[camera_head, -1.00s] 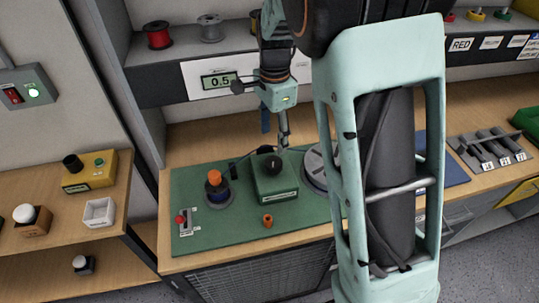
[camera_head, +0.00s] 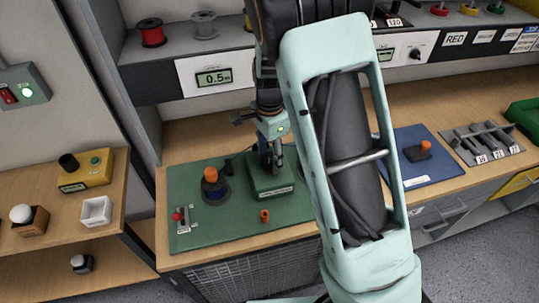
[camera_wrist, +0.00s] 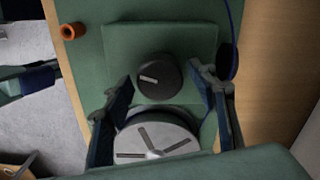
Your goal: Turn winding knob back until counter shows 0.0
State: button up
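The winding knob (camera_wrist: 160,78) is black and round with a pale pointer mark, on a green block (camera_wrist: 119,40). The block also shows in the head view (camera_head: 270,187), where my gripper mostly hides the knob. My gripper (camera_wrist: 162,79) is open, with one finger on each side of the knob in the wrist view; I cannot tell whether they touch it. In the head view my gripper (camera_head: 271,162) is down at the block's top. The counter (camera_head: 213,77) on the shelf front reads 0.5.
A grey slotted disc (camera_wrist: 158,142) lies close beside the block. On the green mat (camera_head: 235,232) stand a blue spool with an orange top (camera_head: 211,184), a red-tipped switch (camera_head: 181,217) and a small orange ring (camera_head: 265,216). My arm hides the mat's right part.

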jog(key=c, duration=0.9)
jog(key=shift+c, duration=0.2)
jog(key=shift+n, duration=0.3)
jog(key=n+b, duration=0.1)
jog(key=n, duration=0.2)
jog(key=shift+f+n+b, duration=0.1)
jog(key=shift+n+b, duration=0.3)
jog(key=n+b, duration=0.1)
jog(key=n, duration=0.3)
jog(key=shift+n, duration=0.3)
jog(key=n+b, duration=0.1)
jog(key=n, duration=0.3)
jog(key=n+b, duration=0.1)
jog(key=n, duration=0.3)
jog(key=shift+n, duration=0.3)
